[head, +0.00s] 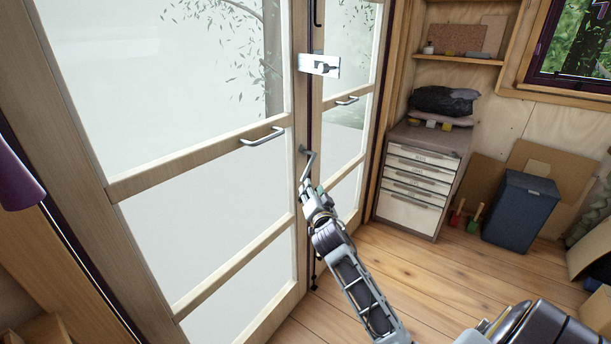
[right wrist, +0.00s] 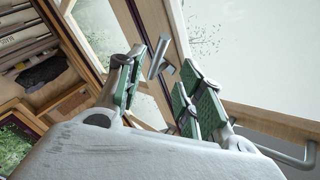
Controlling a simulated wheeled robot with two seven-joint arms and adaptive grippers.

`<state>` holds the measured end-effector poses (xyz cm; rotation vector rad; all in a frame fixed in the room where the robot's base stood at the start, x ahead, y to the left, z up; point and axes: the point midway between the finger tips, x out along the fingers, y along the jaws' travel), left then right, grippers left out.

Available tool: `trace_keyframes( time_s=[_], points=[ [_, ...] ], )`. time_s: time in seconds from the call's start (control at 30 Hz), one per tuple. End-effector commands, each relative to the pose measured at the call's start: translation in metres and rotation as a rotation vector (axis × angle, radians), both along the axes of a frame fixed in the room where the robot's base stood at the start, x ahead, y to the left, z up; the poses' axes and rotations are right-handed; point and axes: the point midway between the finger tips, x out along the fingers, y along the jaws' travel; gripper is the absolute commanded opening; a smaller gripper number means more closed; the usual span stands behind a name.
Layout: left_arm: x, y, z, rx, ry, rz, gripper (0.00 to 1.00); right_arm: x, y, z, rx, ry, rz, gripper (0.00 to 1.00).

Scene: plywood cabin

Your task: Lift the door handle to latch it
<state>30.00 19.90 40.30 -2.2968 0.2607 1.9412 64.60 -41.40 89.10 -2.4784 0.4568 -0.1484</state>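The grey door handle (head: 309,163) is a lever on the edge of the glazed wooden door (head: 122,186). In the head view it slants downward from its mount. My right gripper (head: 306,190) is just below the handle, close to the door edge. In the right wrist view the handle (right wrist: 159,56) shows ahead of the gap between the green-padded fingers (right wrist: 160,95), which are apart with nothing between them. I cannot tell whether a finger touches the handle. My left gripper is not in view.
Pull bars (head: 263,137) (head: 347,101) sit on both door panels, and a metal lock plate (head: 319,66) is higher up. A drawer cabinet (head: 422,178) and a dark blue bin (head: 520,212) stand at the right. The wooden floor (head: 425,275) before them is clear.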

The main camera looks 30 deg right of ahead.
Motion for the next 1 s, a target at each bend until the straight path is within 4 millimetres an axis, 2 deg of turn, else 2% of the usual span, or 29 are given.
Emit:
trace_keyframes(
  time_s=[1.0],
  points=[
    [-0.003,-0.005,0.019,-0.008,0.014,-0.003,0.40,0.082,-0.031,0.001,-0.001,-0.001,0.000,0.37]
  ],
)
